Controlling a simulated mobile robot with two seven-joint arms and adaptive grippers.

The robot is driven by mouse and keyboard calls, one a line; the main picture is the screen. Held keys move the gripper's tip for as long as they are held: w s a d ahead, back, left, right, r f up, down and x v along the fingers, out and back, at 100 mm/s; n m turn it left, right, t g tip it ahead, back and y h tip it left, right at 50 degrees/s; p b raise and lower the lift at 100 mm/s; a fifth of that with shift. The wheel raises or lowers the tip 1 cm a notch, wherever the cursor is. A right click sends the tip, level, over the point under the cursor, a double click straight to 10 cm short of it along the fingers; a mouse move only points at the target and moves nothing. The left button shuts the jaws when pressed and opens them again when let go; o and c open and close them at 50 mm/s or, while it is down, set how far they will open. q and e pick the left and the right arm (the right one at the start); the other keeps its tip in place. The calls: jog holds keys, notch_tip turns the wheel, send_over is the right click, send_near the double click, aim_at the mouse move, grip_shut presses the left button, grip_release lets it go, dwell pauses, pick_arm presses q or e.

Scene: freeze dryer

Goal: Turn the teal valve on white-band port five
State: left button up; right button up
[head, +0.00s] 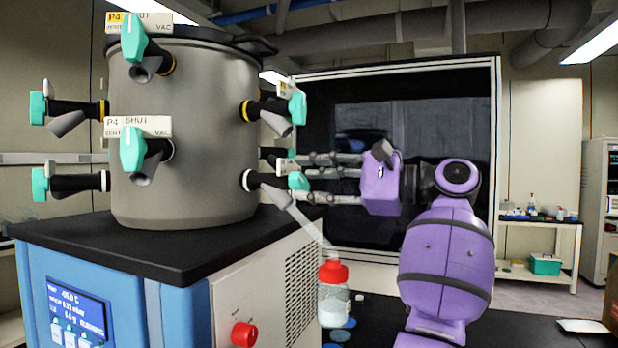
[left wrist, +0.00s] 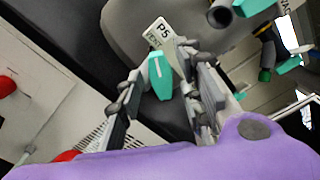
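The teal valve (head: 298,181) of the white-band port (head: 248,180) is on the lower right side of the grey drum (head: 185,130). In the left wrist view its teal handle (left wrist: 160,75) stands beside a tag (left wrist: 159,33) reading P5. My left gripper (head: 300,178) reaches in from the right of the drum. Its fingers (left wrist: 163,68) are open, one on each side of the handle, with gaps visible; I cannot tell whether either touches it. The tag of this port is not readable in the head view. My right gripper is not in view.
A yellow-band port with a teal valve (head: 297,107) is just above. Other teal valves (head: 132,148) ring the drum. A dark-fronted cabinet (head: 420,115) stands behind.

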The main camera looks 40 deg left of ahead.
pick_arm(q)
jog(key=shift+s+a, duration=0.15)
jog(key=shift+a, duration=0.25)
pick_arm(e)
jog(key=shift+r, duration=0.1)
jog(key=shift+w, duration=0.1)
pick_arm(q)
grip_shut()
